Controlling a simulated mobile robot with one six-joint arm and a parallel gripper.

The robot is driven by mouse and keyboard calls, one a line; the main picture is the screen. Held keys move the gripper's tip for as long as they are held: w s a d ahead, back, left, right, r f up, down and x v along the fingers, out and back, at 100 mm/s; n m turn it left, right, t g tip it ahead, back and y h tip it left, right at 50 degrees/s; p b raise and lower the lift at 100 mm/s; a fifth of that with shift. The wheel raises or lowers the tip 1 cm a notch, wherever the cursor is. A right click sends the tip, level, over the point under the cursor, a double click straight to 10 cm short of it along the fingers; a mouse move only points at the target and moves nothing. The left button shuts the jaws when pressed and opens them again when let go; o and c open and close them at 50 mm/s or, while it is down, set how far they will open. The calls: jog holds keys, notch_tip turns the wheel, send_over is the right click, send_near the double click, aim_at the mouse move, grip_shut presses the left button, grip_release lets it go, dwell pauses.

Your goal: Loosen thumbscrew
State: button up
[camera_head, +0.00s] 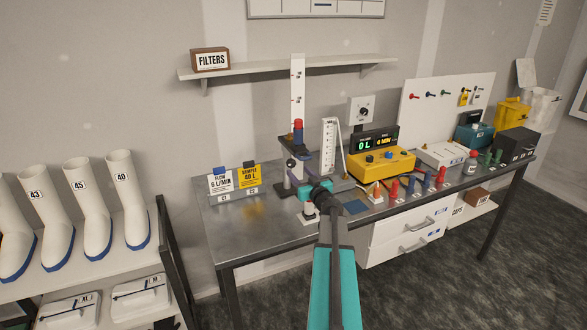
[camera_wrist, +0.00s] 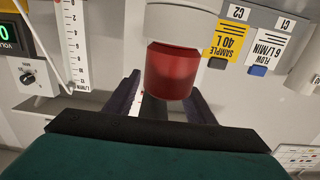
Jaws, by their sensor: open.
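My gripper (camera_head: 314,176) reaches over the bench to the upright stand, with its dark purple fingers apart. In the wrist view the open fingers (camera_wrist: 161,98) point away from the camera, and a large red cylinder (camera_wrist: 172,72) overlaps the gap between them. I cannot tell whether they touch it. The tall white scaled stand (camera_head: 298,85) carries a dark bracket with a red and blue cylinder (camera_head: 298,130) on it. A small dark knob (camera_head: 291,163) shows low on the stand's left and may be the thumbscrew. My fingers partly hide the stand's lower part.
Several coloured fittings line the bench's front right. The bench (camera_head: 240,233) is clear at front left.

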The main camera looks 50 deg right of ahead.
aim_at(292, 165)
jog(key=shift+p+x, duration=0.55)
jog(key=shift+x, duration=2.05)
jog(key=c, duration=1.1)
